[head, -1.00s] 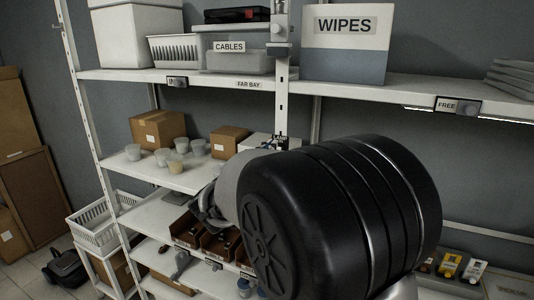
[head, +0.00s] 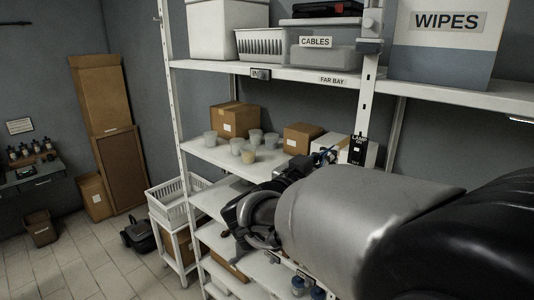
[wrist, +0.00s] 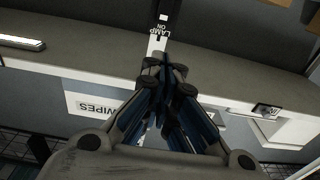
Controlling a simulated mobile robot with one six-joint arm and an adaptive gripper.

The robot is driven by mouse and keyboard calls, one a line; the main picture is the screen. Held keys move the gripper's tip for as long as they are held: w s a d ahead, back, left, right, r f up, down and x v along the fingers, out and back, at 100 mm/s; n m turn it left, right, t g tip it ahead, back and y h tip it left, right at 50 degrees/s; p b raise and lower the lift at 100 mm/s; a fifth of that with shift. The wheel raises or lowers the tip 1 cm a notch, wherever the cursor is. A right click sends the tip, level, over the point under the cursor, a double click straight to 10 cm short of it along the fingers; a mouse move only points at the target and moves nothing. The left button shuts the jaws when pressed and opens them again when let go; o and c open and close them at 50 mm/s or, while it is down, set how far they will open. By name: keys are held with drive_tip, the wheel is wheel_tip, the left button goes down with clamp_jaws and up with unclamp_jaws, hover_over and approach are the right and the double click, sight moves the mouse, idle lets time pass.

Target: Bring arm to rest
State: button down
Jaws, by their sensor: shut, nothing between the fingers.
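My gripper (wrist: 165,75) points up the wrist view, its dark linked fingers drawn together with nothing between them. Beyond the fingertips in that view is the black and white LAMP ON label (wrist: 159,35), upside down. In the head view my arm reaches in from the right and covers part of the shelving; the gripper end is mostly hidden behind my arm links there. The LAMP label (head: 358,150) also shows in the head view on the rack post, just above my arm.
The white shelf rack (head: 210,72) stands close ahead. Several cups (head: 248,153) and cardboard boxes (head: 235,119) sit on its middle shelf. The WIPES box (head: 445,45) and CABLES bin (head: 330,48) are on the upper shelf. Tiled floor (head: 90,255) is open at left.

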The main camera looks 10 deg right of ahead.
drive_tip(key=s+a+f+n+t+y+b, duration=0.1)
drive_tip(key=s+a+f+n+y+b, duration=0.2)
drive_tip(key=a+f+n+y+b, duration=0.35)
drive_tip(key=s+a+f+n+t+y+b, duration=0.1)
drive_tip(key=s+a+f+n+y+b, duration=0.2)
drive_tip(key=a+f+y+b, duration=0.65)
drive_tip(key=s+d+f+g+h+b, duration=0.1)
drive_tip(key=s+d+f+g+b, duration=0.1)
drive_tip(key=s+f, duration=0.9)
drive_tip(key=s+d+f+g+b, duration=0.3)
drive_tip(key=s+f+g, duration=0.4)
drive_tip(key=s+f, duration=0.5)
drive_tip(key=shift+d+f+n+h+b, duration=0.2)
drive_tip(key=shift+f+n+h+b, duration=0.2)
drive_tip(key=shift+f+b, duration=0.35)
drive_tip(key=shift+d, duration=0.15)
